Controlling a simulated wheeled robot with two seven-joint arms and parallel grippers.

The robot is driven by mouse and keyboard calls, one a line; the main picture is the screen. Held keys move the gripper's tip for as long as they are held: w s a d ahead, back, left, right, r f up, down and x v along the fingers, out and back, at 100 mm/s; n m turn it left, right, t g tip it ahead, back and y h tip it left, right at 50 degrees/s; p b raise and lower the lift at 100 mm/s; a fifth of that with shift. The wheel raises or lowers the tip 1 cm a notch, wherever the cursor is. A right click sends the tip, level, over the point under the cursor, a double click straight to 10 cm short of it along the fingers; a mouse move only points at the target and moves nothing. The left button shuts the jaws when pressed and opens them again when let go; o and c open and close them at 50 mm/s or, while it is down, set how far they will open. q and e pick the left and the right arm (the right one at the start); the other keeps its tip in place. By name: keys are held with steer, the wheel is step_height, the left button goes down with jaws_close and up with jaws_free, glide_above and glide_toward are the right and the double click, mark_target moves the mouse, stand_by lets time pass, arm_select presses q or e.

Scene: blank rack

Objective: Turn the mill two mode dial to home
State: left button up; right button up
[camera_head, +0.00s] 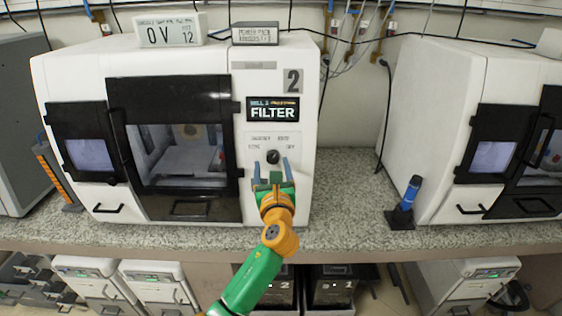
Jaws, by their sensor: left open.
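Mill two is the white machine (268,60) with a "2" plate and a black sign that reads "FILTER". Its mode dial (273,157) is a small black round knob on the front panel, below the sign. Small labels sit around the dial, too small to read surely. The dial's pointer direction cannot be told. My left gripper (271,172) is open, with its blue fingers pointing up at the panel. The fingers lie to the left and right just below the dial in the picture. I cannot tell whether they touch it. My right gripper is not in view.
A second white machine (432,110) stands at the right. A blue-topped tool in a black stand (405,205) is on the speckled bench (345,195) between them. An orange-marked upright item (55,175) stands at the left. A power box (168,30) sits on mill two.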

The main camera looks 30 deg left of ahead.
mark_target(273, 157)
arm_select(q)
steer(key=shift+x, duration=0.85)
steer(key=shift+w+a+f, duration=0.1)
steer(key=shift+w+a, duration=0.05)
steer(key=shift+w, duration=0.3)
steer(key=shift+d, duration=0.3)
steer(key=shift+c, duration=0.4)
steer(key=shift+s, duration=0.1)
jaws_close()
